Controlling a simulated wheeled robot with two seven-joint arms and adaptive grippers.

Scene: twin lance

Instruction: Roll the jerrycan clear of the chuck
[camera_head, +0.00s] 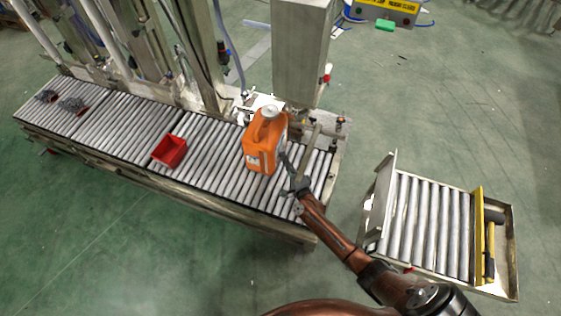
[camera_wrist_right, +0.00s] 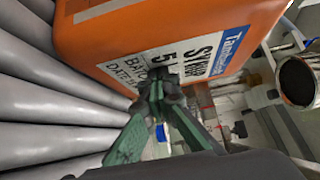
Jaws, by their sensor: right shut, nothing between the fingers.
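The orange jerrycan (camera_head: 262,150) stands upright on the roller conveyor, near its right end, at the foot of the grey machine column. Its pale cap faces up. My right gripper (camera_head: 287,163) is shut and empty at the can's right side, low down. In the right wrist view the shut fingertips (camera_wrist_right: 160,85) are right at the white label of the jerrycan (camera_wrist_right: 190,22); contact looks likely but I cannot be sure. The chuck cannot be clearly made out among the fittings behind the can. My left gripper is not in view.
A red bin (camera_head: 169,151) sits on the conveyor rollers (camera_head: 215,150) left of the can, with bare rollers between. Dark parts lie at the far left end. A separate roller cart (camera_head: 425,225) with a yellow stop bar and a hammer (camera_head: 490,245) stands to the right.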

